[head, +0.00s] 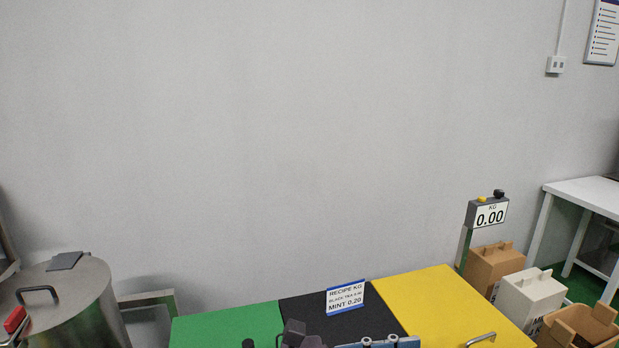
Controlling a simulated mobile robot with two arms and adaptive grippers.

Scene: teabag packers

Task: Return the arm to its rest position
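Neither of my grippers can be made out in the head view, and no arm is seen reaching over the work surface. A dark grey angular shape (300,336) is cut off by the bottom edge on the black panel. I cannot tell whether it is part of my own arm or a separate thing. A small black knob (248,343) shows to its left, and a blue-grey part with round knobs (380,343) to its right, both mostly cut off.
The table has green (225,325), black (385,318) and yellow (440,303) panels. A recipe card (345,298) stands on the black one. A steel drum (75,310) is at left. A white table (585,190) stands beyond.

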